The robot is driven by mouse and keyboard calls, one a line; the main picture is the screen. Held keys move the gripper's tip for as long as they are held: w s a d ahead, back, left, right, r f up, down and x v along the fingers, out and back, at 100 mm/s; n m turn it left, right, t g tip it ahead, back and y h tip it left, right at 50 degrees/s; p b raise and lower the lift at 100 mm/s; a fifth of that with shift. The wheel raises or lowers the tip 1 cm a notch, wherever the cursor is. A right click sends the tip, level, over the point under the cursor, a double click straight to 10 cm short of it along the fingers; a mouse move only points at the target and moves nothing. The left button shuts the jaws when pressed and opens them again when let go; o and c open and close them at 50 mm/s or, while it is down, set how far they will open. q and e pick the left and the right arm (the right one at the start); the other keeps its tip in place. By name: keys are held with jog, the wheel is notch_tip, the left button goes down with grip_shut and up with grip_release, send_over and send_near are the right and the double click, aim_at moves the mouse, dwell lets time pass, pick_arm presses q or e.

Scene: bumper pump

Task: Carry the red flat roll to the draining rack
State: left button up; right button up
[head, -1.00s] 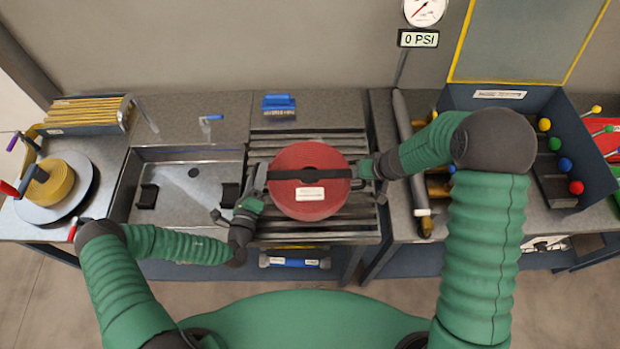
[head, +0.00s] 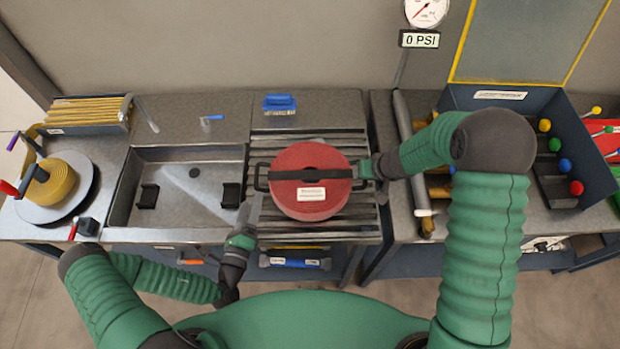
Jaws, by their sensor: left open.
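The red flat roll (head: 311,200) lies flat on the slatted draining rack (head: 345,228). My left gripper (head: 251,208) is open and empty, below and left of the roll, apart from that handle. My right gripper (head: 362,170) is at the roll's right side, where the strap ends. Its fingers are small and partly hidden there, so I cannot tell whether they are closed on the right handle.
An empty metal sink (head: 195,210) is left of the rack. A blue brush (head: 279,104) lies behind the rack. A yellow roll (head: 55,185) sits on a round plate at far left.

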pick_arm(q)
jog(key=shift+s, duration=0.8)
pick_arm(e)
jog(key=o, duration=0.8)
pick_arm(q)
jog(key=shift+a, duration=0.1)
pick_arm(e)
jog(key=v, duration=1.2)
jog(key=shift+f, duration=0.1)
